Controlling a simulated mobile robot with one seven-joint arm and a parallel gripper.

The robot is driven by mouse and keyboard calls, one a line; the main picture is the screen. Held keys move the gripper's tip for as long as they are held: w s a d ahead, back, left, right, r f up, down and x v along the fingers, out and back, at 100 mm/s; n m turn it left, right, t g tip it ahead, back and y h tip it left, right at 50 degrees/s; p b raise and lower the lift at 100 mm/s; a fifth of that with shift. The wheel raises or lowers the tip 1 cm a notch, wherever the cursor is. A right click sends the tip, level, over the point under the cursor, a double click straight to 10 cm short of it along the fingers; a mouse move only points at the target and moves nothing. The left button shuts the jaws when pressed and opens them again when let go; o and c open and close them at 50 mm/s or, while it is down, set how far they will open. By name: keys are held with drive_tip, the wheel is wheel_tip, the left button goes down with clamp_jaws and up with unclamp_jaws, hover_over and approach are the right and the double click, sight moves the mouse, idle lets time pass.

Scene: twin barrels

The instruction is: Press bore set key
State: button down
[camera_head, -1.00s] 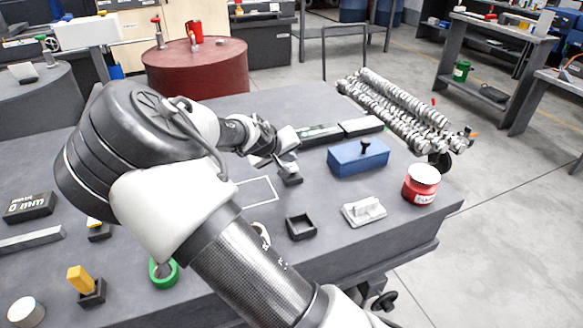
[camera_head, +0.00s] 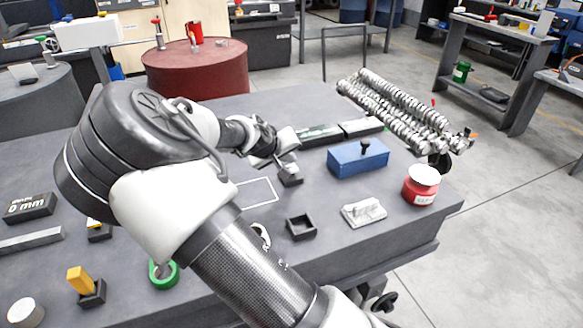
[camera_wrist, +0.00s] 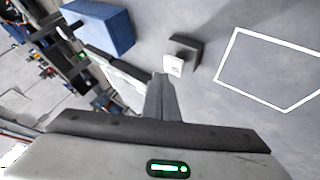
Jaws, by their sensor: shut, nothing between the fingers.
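A small dark block with a pale key face (camera_wrist: 173,66) stands on the grey table, just ahead and right of my fingertips in the wrist view. In the head view this dark block (camera_head: 291,177) is right under the end of my arm. I take it for the bore set key; I see no readable label on it. My gripper (camera_wrist: 160,82) is shut and empty, its fingertips close to the key face. Whether they touch it I cannot tell. In the head view my gripper (camera_head: 284,160) is partly hidden by its own wrist. A dark box (camera_head: 30,207) at left reads "0 mm".
A blue block (camera_head: 358,158) with a black knob stands right of my gripper. A dark open tray (camera_head: 301,227), a pale holder (camera_head: 363,212) and a red can (camera_head: 421,186) are nearer. A green ring (camera_head: 163,274) lies front left. A white outline (camera_wrist: 275,68) marks bare table.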

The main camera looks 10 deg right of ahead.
idle(0.7)
drive_tip(key=shift+f, duration=0.45)
drive_tip(key=shift+f+b, duration=0.4)
drive_tip(key=shift+f, duration=0.15)
idle(0.6)
drive_tip(key=shift+r, duration=0.1)
drive_tip(key=shift+r+p, duration=0.85)
drive_tip(key=shift+r, duration=0.05)
wheel_tip(320, 180, up, 5)
drive_tip(key=p, duration=0.4)
idle(0.7)
